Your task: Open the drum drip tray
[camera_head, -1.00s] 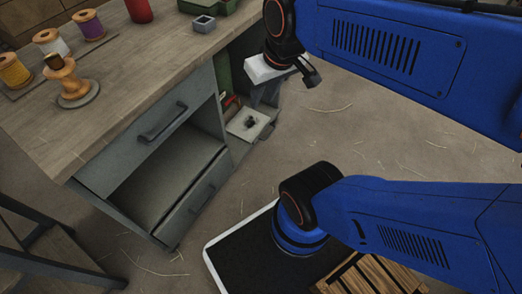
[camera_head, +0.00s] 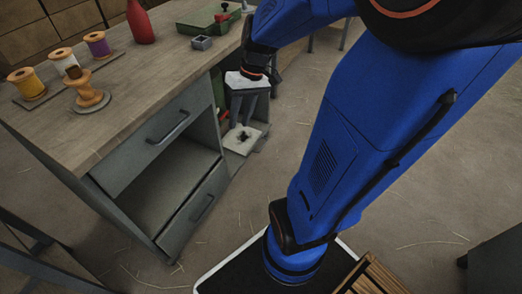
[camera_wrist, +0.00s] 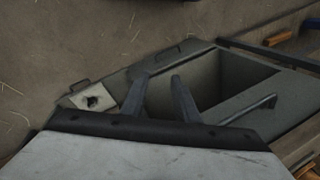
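A pale, flat, square tray-like piece (camera_head: 243,142) with a dark spot sits low at the right end of the workbench. It is likely the drum drip tray, and it also shows in the wrist view (camera_wrist: 94,97). Whether it is open or closed I cannot tell. My gripper (camera_head: 240,117) hangs above it, beside the bench end, with its fingers pointing down. In the wrist view my gripper's two fingers (camera_wrist: 161,97) are apart with nothing between them. The tray lies just left of them there, and I see no contact.
The grey bench (camera_head: 117,146) has an upper drawer (camera_head: 150,135) and a lower drawer (camera_head: 195,213) with handles. Thread spools (camera_head: 63,63), a red bottle (camera_head: 139,22) and a small grey box (camera_head: 202,43) stand on top. The floor (camera_head: 300,110) right of the bench is mostly clear.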

